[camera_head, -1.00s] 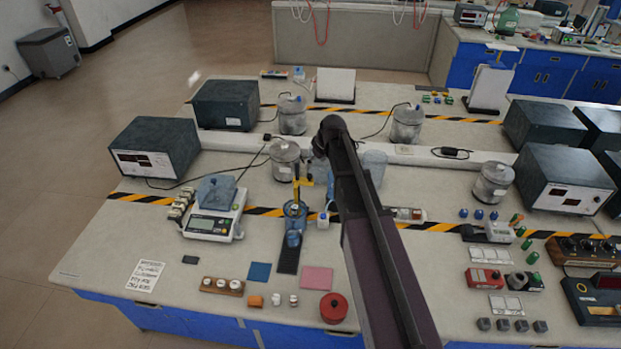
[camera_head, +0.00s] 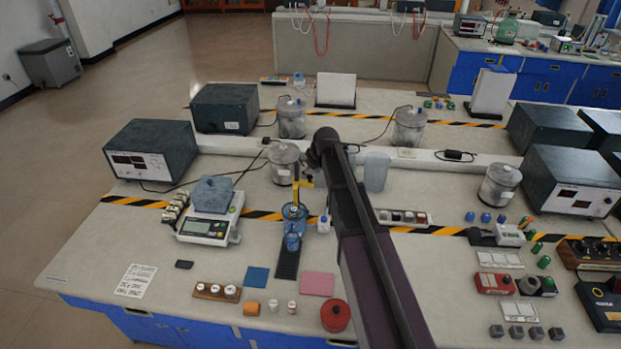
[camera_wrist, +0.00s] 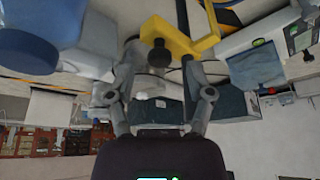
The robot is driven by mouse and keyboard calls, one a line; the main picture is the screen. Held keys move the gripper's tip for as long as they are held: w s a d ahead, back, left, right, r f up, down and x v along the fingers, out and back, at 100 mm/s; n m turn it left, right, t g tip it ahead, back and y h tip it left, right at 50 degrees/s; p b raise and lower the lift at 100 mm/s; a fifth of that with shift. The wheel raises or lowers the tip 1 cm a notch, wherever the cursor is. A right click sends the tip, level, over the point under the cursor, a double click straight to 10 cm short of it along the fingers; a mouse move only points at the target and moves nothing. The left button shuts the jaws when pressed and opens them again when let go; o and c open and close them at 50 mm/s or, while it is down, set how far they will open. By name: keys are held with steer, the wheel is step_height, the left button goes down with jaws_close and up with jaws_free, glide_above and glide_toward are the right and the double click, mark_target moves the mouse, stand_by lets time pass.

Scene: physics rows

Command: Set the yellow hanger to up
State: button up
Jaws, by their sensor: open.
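The yellow hanger (camera_head: 297,186) stands upright above a blue cup-like part (camera_head: 294,214) on a dark strip, left of my arm in the head view. In the wrist view the yellow hanger (camera_wrist: 185,38) is at the top centre, with a short bar and a black knob (camera_wrist: 160,53). My gripper (camera_wrist: 160,60) is open, with one finger on each side of the knob. I cannot tell whether either finger touches it. In the head view the gripper is hard to make out beside the hanger, at the end of my dark arm.
A scale (camera_head: 207,228) stands left of the hanger. A metal canister (camera_head: 284,165) stands just behind it and a clear container (camera_head: 376,172) stands right of my arm. Blue (camera_head: 257,277) and pink (camera_head: 317,284) pads and a red pot (camera_head: 335,315) lie in front.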

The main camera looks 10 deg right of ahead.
steer(key=shift+w+a+f, duration=0.1)
steer(key=shift+f, duration=0.2)
jaws_close()
steer(key=shift+r, duration=0.1)
step_height(320, 180, up, 4)
steer(key=p, duration=0.4)
steer(key=shift+r, duration=0.1)
stand_by(0.4)
jaws_free()
